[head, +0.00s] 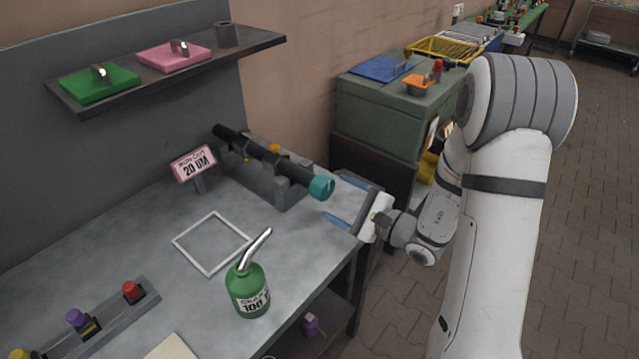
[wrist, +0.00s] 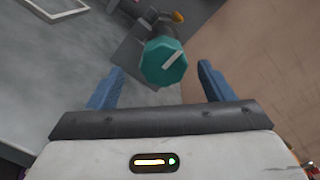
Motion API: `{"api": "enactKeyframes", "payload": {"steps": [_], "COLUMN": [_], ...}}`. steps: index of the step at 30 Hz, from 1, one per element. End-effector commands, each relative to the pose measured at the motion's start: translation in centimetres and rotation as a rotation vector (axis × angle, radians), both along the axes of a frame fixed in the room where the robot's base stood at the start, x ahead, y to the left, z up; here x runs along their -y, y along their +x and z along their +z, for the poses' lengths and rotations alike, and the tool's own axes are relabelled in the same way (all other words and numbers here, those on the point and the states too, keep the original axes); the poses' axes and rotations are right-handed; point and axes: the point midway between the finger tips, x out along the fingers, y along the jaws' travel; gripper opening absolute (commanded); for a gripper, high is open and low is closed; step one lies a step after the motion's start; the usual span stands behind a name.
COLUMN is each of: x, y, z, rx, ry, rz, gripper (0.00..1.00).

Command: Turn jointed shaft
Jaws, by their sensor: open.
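The jointed shaft (head: 265,156) is a dark rod lying in a grey stand (head: 283,190) on the bench, with a teal knob (head: 321,187) on its near right end. In the wrist view the teal knob (wrist: 164,61) is eight-sided with a pale line across its face, and the dark shaft runs behind it. My gripper (head: 338,202) has blue fingers and is open beside the bench's right edge, facing the knob. In the wrist view its fingertips (wrist: 158,82) stand left and right of the knob, apart from it. Nothing is between the pads except the view of the knob.
A white square frame (head: 211,243) and a green oil can (head: 248,290) lie nearer. A rail with coloured knobs (head: 95,322) is at lower left. A shelf (head: 215,56) hangs above; a green cabinet (head: 378,110) stands behind.

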Motion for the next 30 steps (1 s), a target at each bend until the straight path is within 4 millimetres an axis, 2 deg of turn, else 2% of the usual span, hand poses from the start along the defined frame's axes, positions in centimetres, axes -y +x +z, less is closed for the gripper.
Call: {"api": "enactKeyframes", "payload": {"steps": [5, 13, 18, 28, 30], "x": [-0.5, -4.0, -5.3, -5.6, -5.6], "y": [1.2, 3.8, 4.9, 5.2, 5.2], "z": [-0.2, -0.2, -0.3, -0.3, -0.3], "rx": [0.000, -0.001, 0.000, 0.000, 0.000], "ry": [0.009, 0.009, 0.008, 0.008, 0.008], "rz": [-0.031, -0.028, -0.030, -0.033, -0.033], "gripper": [0.75, 0.75, 0.75, 0.75, 0.70]}}
